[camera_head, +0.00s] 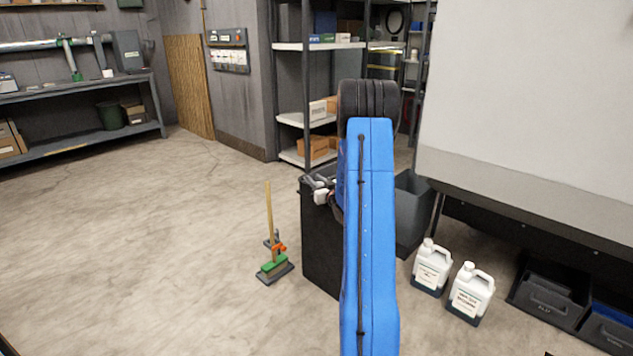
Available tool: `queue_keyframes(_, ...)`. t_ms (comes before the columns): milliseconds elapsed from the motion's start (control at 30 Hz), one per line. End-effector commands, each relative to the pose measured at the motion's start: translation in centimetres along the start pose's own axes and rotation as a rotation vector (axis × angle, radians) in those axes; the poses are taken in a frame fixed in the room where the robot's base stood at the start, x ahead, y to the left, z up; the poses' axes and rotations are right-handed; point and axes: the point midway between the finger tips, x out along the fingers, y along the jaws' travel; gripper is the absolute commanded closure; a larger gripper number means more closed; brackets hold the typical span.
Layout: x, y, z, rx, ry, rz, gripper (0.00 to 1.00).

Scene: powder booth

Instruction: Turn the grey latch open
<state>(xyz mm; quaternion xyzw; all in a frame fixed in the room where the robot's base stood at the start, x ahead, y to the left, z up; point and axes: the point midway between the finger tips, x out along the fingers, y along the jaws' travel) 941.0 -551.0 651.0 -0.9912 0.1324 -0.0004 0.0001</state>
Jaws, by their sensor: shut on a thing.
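My blue arm reaches forward over a black bin-like box (320,246) in the middle of the view. My gripper (317,187) shows as small grey and white parts just left of the arm, at the box's top edge. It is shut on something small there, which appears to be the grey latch. The latch itself cannot be made out clearly from the gripper parts, and its angle cannot be told. My arm hides the right part of the box.
A broom (269,235) with a green and grey head stands left of the box. Two white jugs (432,267) (470,292) stand on the floor at right, by a dark open bin (412,213). Shelving (291,122) is behind. The floor at left is clear.

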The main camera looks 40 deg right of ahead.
Motion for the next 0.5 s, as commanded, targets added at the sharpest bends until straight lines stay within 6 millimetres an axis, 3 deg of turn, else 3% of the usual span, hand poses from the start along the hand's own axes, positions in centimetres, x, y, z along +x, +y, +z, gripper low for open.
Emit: queue_keyframes(500, -0.1, -0.9, -0.2, -0.003, 0.003, -0.270, 0.96)
